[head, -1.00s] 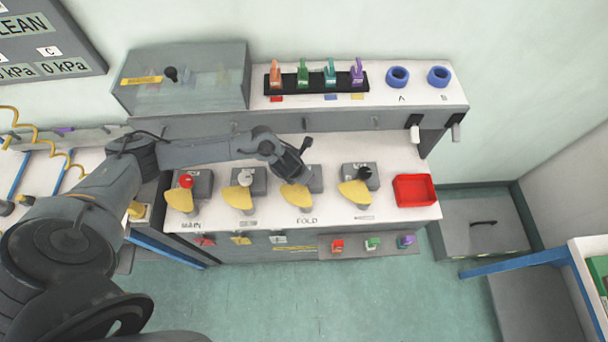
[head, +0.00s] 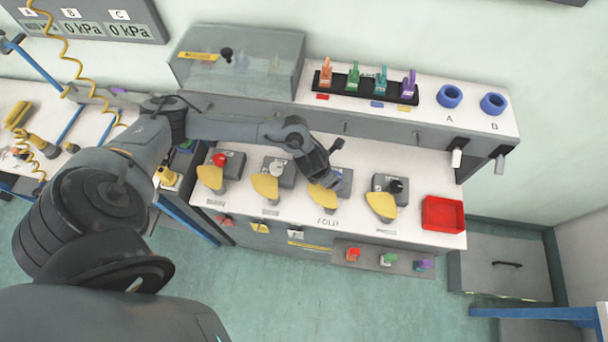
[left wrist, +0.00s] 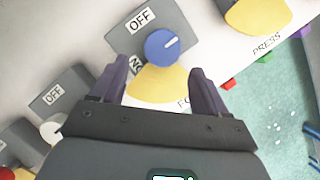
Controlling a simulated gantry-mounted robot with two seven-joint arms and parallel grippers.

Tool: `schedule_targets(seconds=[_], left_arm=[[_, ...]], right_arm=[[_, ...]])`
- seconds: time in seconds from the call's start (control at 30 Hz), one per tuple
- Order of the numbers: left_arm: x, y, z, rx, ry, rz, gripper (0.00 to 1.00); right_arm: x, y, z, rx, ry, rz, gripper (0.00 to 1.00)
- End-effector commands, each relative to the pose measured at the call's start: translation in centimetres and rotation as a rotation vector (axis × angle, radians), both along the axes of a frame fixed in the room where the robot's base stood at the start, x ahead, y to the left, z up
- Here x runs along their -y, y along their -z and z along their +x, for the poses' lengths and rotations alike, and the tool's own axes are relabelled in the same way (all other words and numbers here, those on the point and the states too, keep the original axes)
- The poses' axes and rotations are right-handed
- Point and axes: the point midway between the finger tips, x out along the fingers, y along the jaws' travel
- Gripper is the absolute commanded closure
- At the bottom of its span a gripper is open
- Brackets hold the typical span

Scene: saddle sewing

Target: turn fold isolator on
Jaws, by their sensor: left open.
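The fold isolator is a grey box (head: 346,181) with a yellow plate, third from the left in the row, above the FOLD label (head: 327,222). In the left wrist view its blue round knob (left wrist: 166,47) has a white pointer mark aimed to the upper right. An OFF label (left wrist: 140,19) is above the knob, and a partly hidden ON label (left wrist: 137,65) is at its lower left. My left gripper (left wrist: 160,80) is open, with the knob between and just beyond its fingertips. I cannot tell whether they touch. In the head view it hangs over the isolator.
Neighbouring isolators have a red knob (head: 219,159), a white knob (head: 277,169) and a black knob (head: 395,186). A red tray (head: 443,214) is at the bench's right end. A shelf above holds coloured clips (head: 353,78) and blue rings (head: 450,95).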

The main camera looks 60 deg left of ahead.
Motion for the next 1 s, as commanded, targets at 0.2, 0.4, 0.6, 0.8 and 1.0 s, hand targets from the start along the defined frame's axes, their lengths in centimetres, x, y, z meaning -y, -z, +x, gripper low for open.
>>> schedule_targets(seconds=[0.2, 0.4, 0.6, 0.8, 1.0], left_arm=[[-0.1, 0.3, -4.8, -0.004, 0.003, 0.0, 0.25], [-0.1, 0.3, -8.0, -0.003, 0.001, 0.0, 0.25], [-0.1, 0.2, -9.7, -0.001, 0.0, 0.0, 0.25], [-0.1, 0.1, -10.2, 0.0, -0.001, -0.001, 0.25], [0.0, 0.1, -10.2, 0.0, -0.001, -0.001, 0.25]], right_arm=[[0.0, 0.8, 0.1, 0.001, 0.0, 0.0, 0.28], [0.0, 1.4, 0.0, 0.001, 0.0, 0.0, 0.28], [0.1, 1.7, 0.0, 0.001, -0.003, -0.004, 0.28], [0.2, 1.7, 0.0, 0.0, -0.005, -0.009, 0.28], [0.2, 1.7, 0.0, 0.0, -0.005, -0.009, 0.28]])
